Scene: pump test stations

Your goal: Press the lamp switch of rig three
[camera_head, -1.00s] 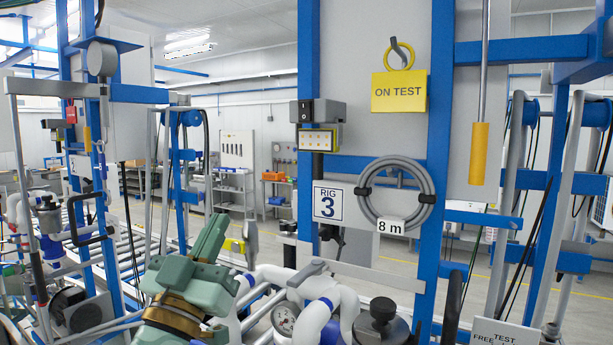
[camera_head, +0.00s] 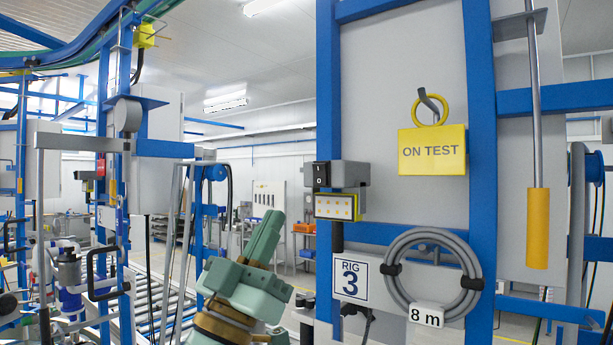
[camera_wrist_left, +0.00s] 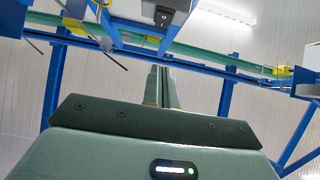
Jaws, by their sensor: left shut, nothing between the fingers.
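My left gripper (camera_head: 272,222), green, points up at the lower left of the switch. In the picture it is apart from the switch, and its fingers are shut and empty. The shut fingers also show in the left wrist view (camera_wrist_left: 158,84), with a dark switch-like part on a box above them. My right gripper is not in view.
A yellow ON TEST tag (camera_head: 432,150) hangs on the rig panel. A coiled grey hose (camera_head: 432,318) hangs right of the sign, and a rod with a yellow handle (camera_head: 538,228) further right. Another blue frame with piping (camera_head: 112,200) stands at left.

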